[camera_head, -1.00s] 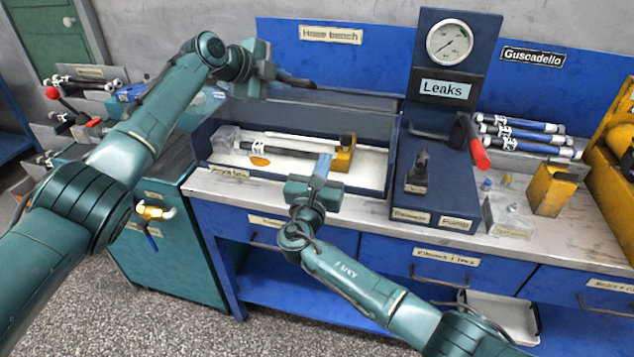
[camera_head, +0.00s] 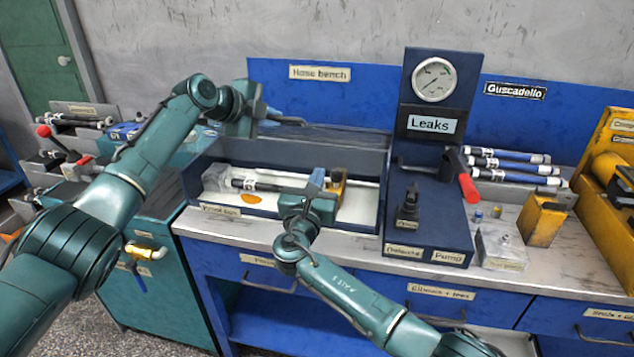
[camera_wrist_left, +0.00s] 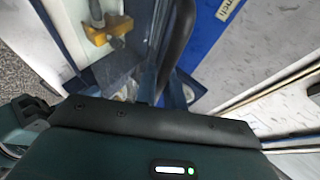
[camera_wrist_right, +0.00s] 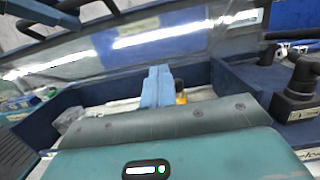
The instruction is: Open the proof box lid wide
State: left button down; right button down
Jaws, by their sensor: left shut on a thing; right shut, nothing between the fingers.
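The proof box (camera_head: 345,229) sits on the bench with its labelled front wall toward me. Its clear lid (camera_head: 340,143) is raised and stands at the back of the box; it also shows in the right wrist view (camera_wrist_right: 190,40). My left gripper (camera_head: 276,119) is shut on the dark lid handle (camera_head: 292,122) at the lid's upper edge. The handle also shows in the left wrist view (camera_wrist_left: 177,45). My right gripper (camera_head: 317,178) is shut and empty over the box, in front of the lid. Its closed fingers (camera_wrist_right: 158,86) show in the right wrist view.
A hose with a yellow block (camera_head: 338,187) lies inside the box. The gauge stand (camera_head: 432,150) with a red-handled lever (camera_head: 468,187) stands close on the right. Blue hoses (camera_head: 510,165) lie beyond it. A blue board backs the bench.

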pick_arm(q)
jog(key=c, duration=1.5)
grip_release()
jog(key=shift+s+f, duration=0.1)
jog(key=shift+f, duration=0.15)
pick_arm(e)
jog(key=shift+w+r, duration=0.15)
jog(key=shift+r, duration=0.4)
jog(key=shift+d+f, duration=0.1)
